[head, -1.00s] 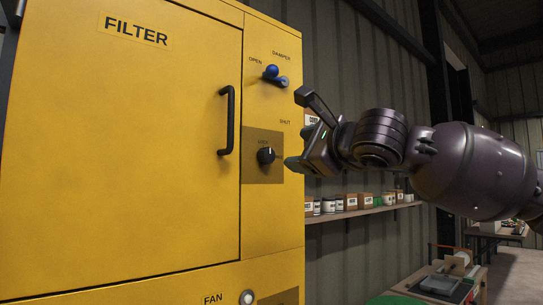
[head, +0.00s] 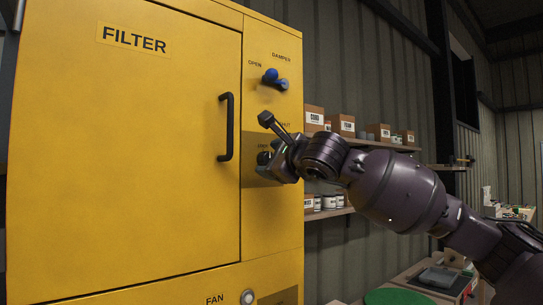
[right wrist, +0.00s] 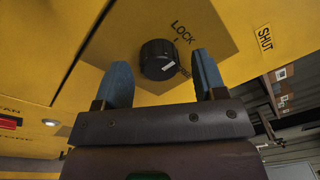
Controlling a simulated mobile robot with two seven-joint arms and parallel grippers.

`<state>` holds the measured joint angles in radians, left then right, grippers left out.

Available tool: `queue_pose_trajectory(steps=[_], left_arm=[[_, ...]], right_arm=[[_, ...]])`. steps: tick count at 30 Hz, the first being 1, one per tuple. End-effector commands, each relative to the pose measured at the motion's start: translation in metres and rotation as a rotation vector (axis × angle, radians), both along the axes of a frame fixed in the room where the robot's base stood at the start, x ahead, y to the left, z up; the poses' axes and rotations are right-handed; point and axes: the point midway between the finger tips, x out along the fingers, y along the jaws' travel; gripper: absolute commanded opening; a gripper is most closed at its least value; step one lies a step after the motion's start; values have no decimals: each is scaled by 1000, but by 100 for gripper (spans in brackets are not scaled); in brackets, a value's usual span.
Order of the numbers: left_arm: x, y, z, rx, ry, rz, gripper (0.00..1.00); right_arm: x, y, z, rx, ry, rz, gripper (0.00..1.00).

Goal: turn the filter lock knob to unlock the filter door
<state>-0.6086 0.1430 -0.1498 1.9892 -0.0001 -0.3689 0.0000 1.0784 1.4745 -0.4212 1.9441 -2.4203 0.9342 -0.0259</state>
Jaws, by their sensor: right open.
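The filter lock knob (head: 264,158) is a small black round knob on a brown plate on the yellow cabinet, partly hidden by my right gripper in the head view. My right gripper (head: 270,138) is open in front of the plate. In the right wrist view its two blue-grey fingers stand apart, one on each side below the knob, with the knob between their tips. Contact cannot be told. The yellow filter door (head: 120,150) appears closed. My left gripper is not in view.
The door's black handle (head: 226,127) is left of the knob. Above is the blue-tipped damper lever (head: 272,77) near the word OPEN. A fan button (head: 247,297) is below. Shelves with boxes (head: 342,125) and cans stand along the wall at right.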

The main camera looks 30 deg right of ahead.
Motion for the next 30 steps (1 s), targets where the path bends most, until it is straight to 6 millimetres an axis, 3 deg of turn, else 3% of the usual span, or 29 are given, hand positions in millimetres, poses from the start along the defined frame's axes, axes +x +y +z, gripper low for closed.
queue_pose_trajectory(steps=[12, 21, 30], left_arm=[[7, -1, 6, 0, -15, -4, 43], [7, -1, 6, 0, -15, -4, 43], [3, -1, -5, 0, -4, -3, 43]], right_arm=[[7, 0, -1, -1, 2, 0, 63], [7, 0, -1, -1, 2, 0, 17], [7, 1, -3, 33, 4, 1, 15]])
